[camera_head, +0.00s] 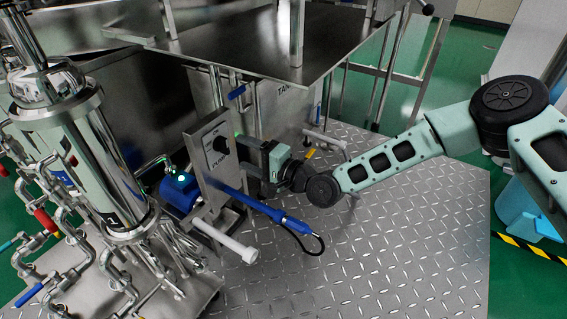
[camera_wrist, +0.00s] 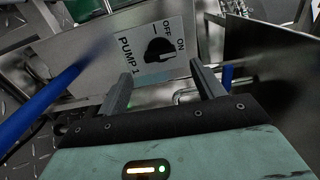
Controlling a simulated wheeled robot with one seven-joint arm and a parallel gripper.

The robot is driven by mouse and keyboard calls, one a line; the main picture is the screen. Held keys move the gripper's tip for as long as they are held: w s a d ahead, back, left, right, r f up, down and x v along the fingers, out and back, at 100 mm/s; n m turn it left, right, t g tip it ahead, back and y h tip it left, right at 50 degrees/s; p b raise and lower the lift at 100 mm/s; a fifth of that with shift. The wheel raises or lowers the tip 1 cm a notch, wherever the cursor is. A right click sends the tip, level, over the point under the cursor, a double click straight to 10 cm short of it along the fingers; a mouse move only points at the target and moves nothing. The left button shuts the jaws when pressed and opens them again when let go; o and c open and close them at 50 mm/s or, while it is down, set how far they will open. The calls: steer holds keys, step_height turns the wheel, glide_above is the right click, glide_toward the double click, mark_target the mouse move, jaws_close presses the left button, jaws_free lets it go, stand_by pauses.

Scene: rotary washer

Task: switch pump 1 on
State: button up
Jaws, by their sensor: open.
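The pump 1 panel (camera_head: 205,163) is an upright metal plate with a white label and a black rotary knob (camera_head: 220,145). In the wrist view the knob (camera_wrist: 159,50) sits beside the words OFF and ON on the label (camera_wrist: 138,60), with PUMP 1 printed to its left. Its ridge seems to point right, near the ON side, but the exact setting is hard to tell. My gripper (camera_wrist: 161,70) is open and empty, its fingers either side of the knob's line, facing the panel. It also shows in the head view (camera_head: 246,158), close to the panel's right side.
A blue pump motor (camera_head: 180,192) with a lit green light stands left of the panel. A blue wand (camera_head: 265,208) with a cable passes below my gripper. A steel tank (camera_head: 285,108) stands behind. Metal piping (camera_head: 60,215) crowds the left. The tread-plate floor (camera_head: 400,240) at right is clear.

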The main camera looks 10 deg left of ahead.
steer(key=p+v, duration=0.3)
steer(key=v, duration=0.8)
steer(key=shift+s+d, duration=0.15)
steer(key=shift+d, duration=0.25)
steer(key=s+d+r+n+g+h+p, duration=0.1)
steer(key=s+d+r+n+g+h, duration=0.4)
steer(key=s+d+r+h, duration=0.55)
steer(key=s+d+r+n+g+h+p, duration=0.1)
steer(key=s+d+r+n+g+h, duration=0.1)
steer(key=s+d+r+n+h, duration=0.75)
steer(key=s+r+m+y+p, duration=0.1)
steer(key=s+r+y+p, duration=0.1)
steer(key=r+p, duration=1.6)
steer(key=s+r+m+y+p, duration=0.1)
steer(key=s+r+y+p, duration=0.1)
steer(key=r+p, duration=1.5)
steer(key=p, duration=0.2)
steer(key=shift+r+p, duration=0.35)
steer(key=shift+r, duration=0.05)
